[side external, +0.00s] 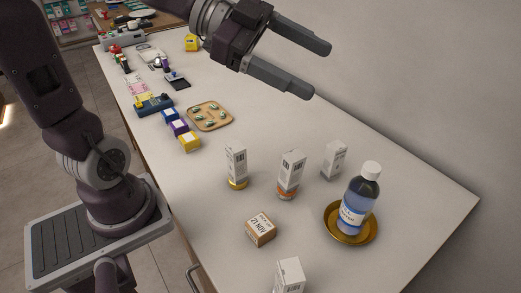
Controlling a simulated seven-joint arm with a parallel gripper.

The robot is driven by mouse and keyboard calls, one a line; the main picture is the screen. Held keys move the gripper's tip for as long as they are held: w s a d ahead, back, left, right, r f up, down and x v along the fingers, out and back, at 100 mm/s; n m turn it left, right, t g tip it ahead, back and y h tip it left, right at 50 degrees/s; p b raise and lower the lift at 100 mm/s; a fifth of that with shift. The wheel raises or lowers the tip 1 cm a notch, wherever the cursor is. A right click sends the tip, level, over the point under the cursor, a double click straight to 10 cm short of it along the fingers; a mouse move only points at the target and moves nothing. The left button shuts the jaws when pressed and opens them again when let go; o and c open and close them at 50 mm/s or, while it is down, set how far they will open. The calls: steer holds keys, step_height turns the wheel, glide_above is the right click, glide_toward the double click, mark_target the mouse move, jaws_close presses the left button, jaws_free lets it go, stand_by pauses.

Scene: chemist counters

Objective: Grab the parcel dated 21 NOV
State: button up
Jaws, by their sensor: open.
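The parcel dated 21 NOV (261,229) is a small brown box with a white label on top. My gripper (321,70) is open and empty, high above the counter in the upper middle of the side external view. Its two grey fingers point to the right, well apart from the parcel.
White boxes stand near the parcel: one with a yellow base (236,166), one with an orange base (290,175), one behind (334,160) and one at the front (289,276). A bottle (359,200) stands on a gold dish (371,237). A pill tray (229,123) lies farther back.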

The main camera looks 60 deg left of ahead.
mark_target(269, 235)
steer(key=s+f+m+g+h, duration=0.1)
steer(key=s+f+g, duration=0.1)
steer(key=s+g, duration=0.15)
steer(key=s+f+g+h, duration=0.1)
steer(key=s+f+g, duration=0.2)
steer(key=s, duration=0.2)
steer(key=shift+m, duration=0.3)
steer(key=f, duration=2.7)
steer(key=shift+d+f, duration=0.35)
steer(key=shift+d, duration=0.05)
steer(key=shift+w+d+f, duration=0.25)
steer(key=shift+d+f, duration=0.7)
steer(key=shift+d, duration=0.05)
steer(key=shift+w+d+f, duration=0.1)
steer(key=shift+d+f, duration=0.05)
steer(key=shift+d, duration=0.15)
steer(key=c, duration=1.7)
